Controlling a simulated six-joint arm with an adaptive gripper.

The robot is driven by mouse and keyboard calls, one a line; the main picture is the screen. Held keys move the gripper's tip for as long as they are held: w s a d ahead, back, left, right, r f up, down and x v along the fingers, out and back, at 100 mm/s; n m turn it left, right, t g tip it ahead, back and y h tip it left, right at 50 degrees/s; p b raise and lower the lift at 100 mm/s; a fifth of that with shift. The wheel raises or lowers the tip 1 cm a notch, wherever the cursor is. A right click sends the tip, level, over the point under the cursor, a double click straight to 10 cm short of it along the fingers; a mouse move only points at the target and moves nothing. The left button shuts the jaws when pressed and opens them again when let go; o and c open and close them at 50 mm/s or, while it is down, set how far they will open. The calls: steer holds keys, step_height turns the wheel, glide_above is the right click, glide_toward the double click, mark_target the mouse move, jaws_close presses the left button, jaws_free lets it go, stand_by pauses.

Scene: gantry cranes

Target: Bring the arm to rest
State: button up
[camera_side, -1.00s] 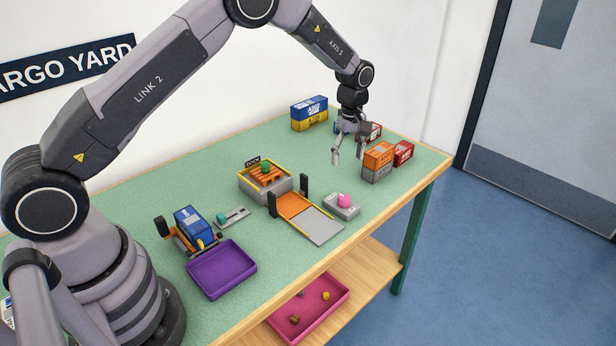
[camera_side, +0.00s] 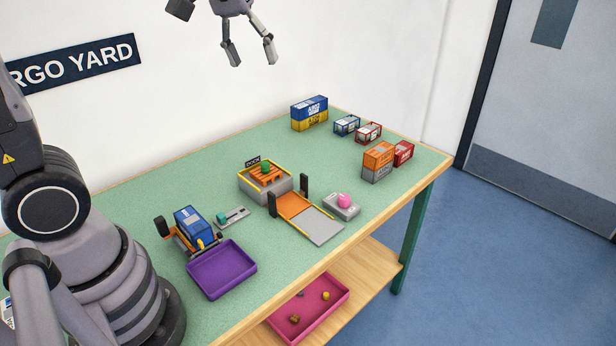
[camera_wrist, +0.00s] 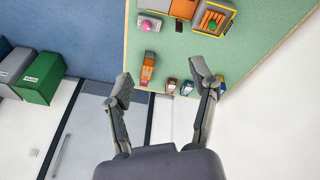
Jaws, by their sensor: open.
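My gripper (camera_side: 251,50) hangs high above the back of the table, near the top edge of the side view. Its two fingers are spread apart and nothing is between them. In the wrist view my gripper (camera_wrist: 164,93) is also open and empty, with the tabletop some distance beyond the fingertips. The upper arm links are out of frame in the side view.
The green table (camera_side: 150,197) holds stacked containers (camera_side: 309,113), orange and grey containers (camera_side: 378,162), a dock (camera_side: 265,181), an orange ramp (camera_side: 297,206), a pink button box (camera_side: 342,206), a blue-loaded vehicle (camera_side: 190,228) and a purple tray (camera_side: 222,269). Air around my gripper is clear.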

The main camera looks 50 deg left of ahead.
steer(key=s+a+m+t, duration=0.1)
steer(key=s+m, duration=0.4)
steer(key=s, duration=1.2)
steer(key=shift+s+f+m+t, duration=0.2)
steer(key=shift+f+m+t, duration=0.1)
steer(key=shift+t, duration=0.3)
